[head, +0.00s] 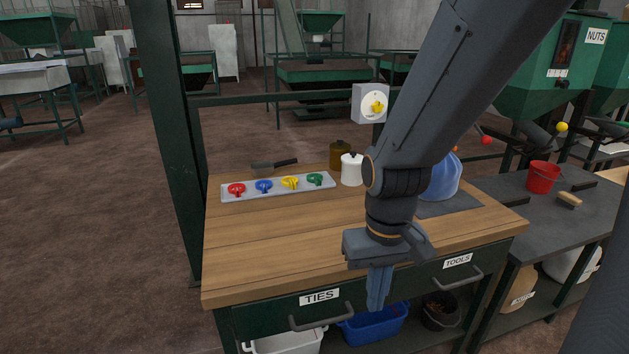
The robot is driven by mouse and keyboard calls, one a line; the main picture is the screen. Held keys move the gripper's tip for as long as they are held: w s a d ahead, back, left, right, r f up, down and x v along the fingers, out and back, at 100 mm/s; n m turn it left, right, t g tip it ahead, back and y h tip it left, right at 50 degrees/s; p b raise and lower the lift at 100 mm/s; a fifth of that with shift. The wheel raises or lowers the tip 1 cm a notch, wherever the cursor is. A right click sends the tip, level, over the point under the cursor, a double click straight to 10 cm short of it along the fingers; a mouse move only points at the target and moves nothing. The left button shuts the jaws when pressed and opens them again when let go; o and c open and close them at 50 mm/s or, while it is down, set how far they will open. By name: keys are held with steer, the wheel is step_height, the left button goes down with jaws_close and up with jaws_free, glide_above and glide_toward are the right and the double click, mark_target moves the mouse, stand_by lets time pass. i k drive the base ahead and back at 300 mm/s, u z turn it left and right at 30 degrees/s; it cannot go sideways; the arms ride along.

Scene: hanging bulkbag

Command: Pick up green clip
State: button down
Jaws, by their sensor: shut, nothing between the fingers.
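The green clip (315,179) lies at the right end of a grey tray (262,196) on the wooden workbench. A yellow clip (290,182), a blue clip (264,186) and a red clip (236,189) lie in a row to its left on the same tray. My gripper (377,305) points down at the bench's front edge, in front of the drawers in the picture. Its fingers are together and hold nothing. It is well to the right of and nearer than the green clip, apart from it.
A white jar (351,170), a brown container (340,154) and a blue jug (441,180) stand on the bench (270,252). A dark-handled scraper (272,165) lies behind the tray. A green post (176,130) rises at the left. The bench's front left is clear.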

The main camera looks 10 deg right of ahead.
mark_target(317, 181)
steer(key=z, duration=0.45)
steer(key=i, duration=1)
steer(key=u, duration=0.65)
